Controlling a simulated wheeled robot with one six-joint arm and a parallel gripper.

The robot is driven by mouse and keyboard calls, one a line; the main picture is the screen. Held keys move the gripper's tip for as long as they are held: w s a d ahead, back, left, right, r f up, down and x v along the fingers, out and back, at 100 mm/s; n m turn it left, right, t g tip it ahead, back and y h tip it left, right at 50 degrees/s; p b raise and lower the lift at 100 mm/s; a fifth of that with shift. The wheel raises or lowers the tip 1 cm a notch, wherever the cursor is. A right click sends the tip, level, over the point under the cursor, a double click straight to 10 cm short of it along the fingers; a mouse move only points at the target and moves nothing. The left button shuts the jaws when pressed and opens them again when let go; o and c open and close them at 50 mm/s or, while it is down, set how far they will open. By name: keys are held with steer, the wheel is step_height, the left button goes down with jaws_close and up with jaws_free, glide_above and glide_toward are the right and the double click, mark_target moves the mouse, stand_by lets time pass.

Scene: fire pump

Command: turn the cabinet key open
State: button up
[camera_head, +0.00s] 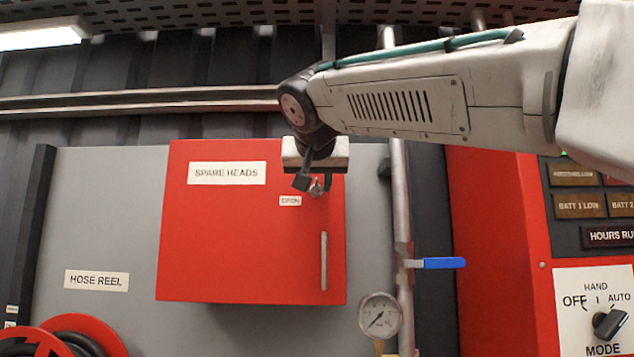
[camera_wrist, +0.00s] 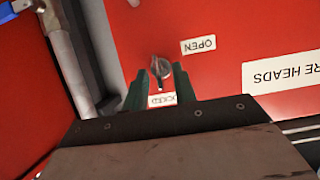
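The red cabinet (camera_head: 240,245) labelled SPARE HEADS is on the grey wall panel, and its door is shut. Its small metal key (camera_head: 317,188) is near the upper right of the door, beside the OPEN label (camera_head: 290,201). In the wrist view the key (camera_wrist: 160,67) shows at the fingertips. My gripper (camera_wrist: 160,76) has its two dark green fingers apart, one on each side of the key. A LOCKED label (camera_wrist: 162,99) shows between the fingers. I cannot tell whether either finger touches the key. In the head view my gripper (camera_head: 309,181) partly covers the key area.
A vertical metal handle (camera_head: 324,260) is on the door below the key. To the right are a grey pipe (camera_head: 402,215) with a blue lever (camera_head: 440,263), a pressure gauge (camera_head: 379,315) and a red control panel. A hose reel (camera_head: 75,340) is at lower left.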

jaws_close()
stand_by(0.4)
steer(key=shift+a+f+n+t+h, duration=0.2)
steer(key=shift+n+t+h, duration=0.25)
steer(key=shift+n+h, duration=1.25)
steer(key=shift+a+f+n+t+h, duration=0.25)
steer(key=shift+n+t+h, duration=0.35)
steer(key=shift+n, duration=2.15)
steer(key=shift+a+f+n+t+h, duration=0.3)
steer(key=shift+n+h, duration=0.9)
steer(key=shift+n, duration=1.05)
steer(key=shift+d+r, duration=0.1)
